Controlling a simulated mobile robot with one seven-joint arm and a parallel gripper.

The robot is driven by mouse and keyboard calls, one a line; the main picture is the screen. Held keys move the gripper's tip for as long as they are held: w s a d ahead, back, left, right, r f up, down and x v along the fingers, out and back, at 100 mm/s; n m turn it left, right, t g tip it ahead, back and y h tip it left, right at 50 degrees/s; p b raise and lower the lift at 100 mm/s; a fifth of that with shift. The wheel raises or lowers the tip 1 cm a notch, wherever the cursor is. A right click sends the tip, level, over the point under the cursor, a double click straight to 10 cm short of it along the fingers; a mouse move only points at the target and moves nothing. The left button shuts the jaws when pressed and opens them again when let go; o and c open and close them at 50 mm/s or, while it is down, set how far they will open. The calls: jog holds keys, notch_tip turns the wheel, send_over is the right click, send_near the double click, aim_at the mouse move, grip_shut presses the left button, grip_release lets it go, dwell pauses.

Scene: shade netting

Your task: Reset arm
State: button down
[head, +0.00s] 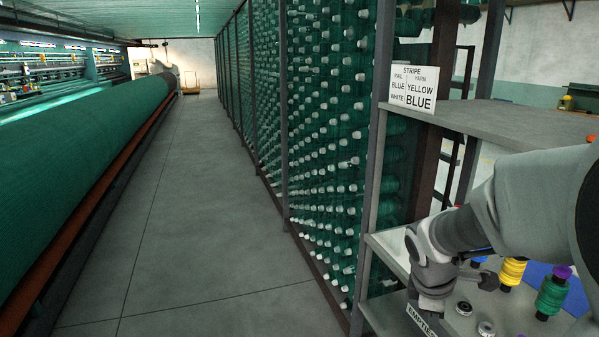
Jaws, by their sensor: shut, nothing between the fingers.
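My arm reaches in from the right edge and bends down over the lower shelf. My gripper (487,281) is a small dark shape at the end of the wrist, low over the shelf. It is shut and empty, partly hidden by my own arm. A yellow spool (513,273) stands just right of it. A green spool (551,294) stands farther right, with a purple one (562,272) behind it. A blue spool (478,263) is mostly hidden behind my arm.
A sign (413,88) about stripe yarn stands on the upper shelf (500,118). Two small round pieces (464,308) (486,329) lie near an EMPTIES label (422,319). A yarn rack (325,140) lines the aisle. A green roll (80,150) runs along the left. The aisle floor (200,220) is clear.

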jog(key=s+a+r+m+t+y+p, duration=0.1)
jog(key=s+a+r+m+p, duration=0.1)
jog(key=s+a+r+m, duration=0.3)
jog(key=s+a+r+m+t+y+p, duration=0.2)
jog(key=s+a+r+m, duration=0.4)
jog(key=s+r, duration=0.4)
jog(key=shift+s+a+r+m, duration=0.15)
jog(key=shift+s+m, duration=0.1)
jog(key=shift+m, duration=0.65)
jog(key=shift+d, duration=0.2)
